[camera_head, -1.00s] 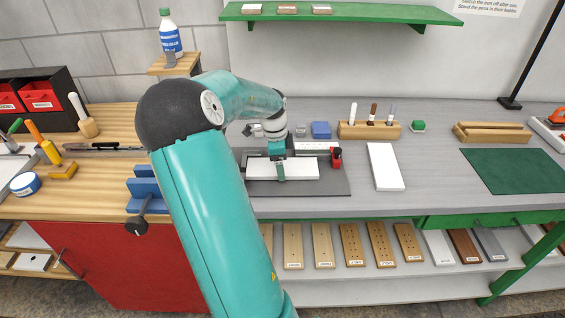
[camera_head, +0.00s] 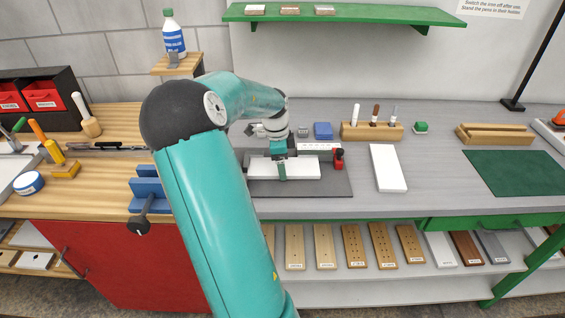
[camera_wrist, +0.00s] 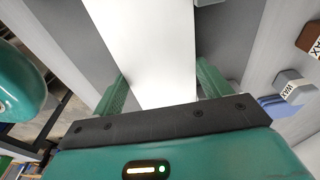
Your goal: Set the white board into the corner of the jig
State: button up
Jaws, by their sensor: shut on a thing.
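The white board (camera_head: 304,168) lies level at the dark grey jig plate (camera_head: 338,182), in front of the pale fence strip (camera_head: 318,146) with small marks. A red and black clamp (camera_head: 338,158) stands at the right end. My gripper (camera_head: 282,172) comes down over the middle of the board. In the wrist view, its green fingers (camera_wrist: 165,90) are shut on the board (camera_wrist: 150,45), one on each long side. My arm hides the board's left part and the jig's left side, so I cannot tell whether the board touches the corner or the plate.
A second white board (camera_head: 388,168) lies on the grey bench to the right. Behind stand a blue block (camera_head: 322,130) and a wooden holder (camera_head: 371,131) with several pens. A blue vise (camera_head: 148,190) is at the left. Bench room is free before the green mat (camera_head: 515,170).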

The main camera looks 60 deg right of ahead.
jog(key=shift+w+a, duration=0.1)
jog(key=shift+w, duration=0.35)
jog(key=o, duration=1.2)
jog(key=shift+w+f, duration=0.1)
jog(key=shift+s, duration=0.35)
jog(key=shift+w, duration=0.15)
notch_tip(320, 180, up, 14)
jog(key=w, duration=0.1)
jog(key=shift+a, duration=0.35)
jog(key=shift+w, duration=0.1)
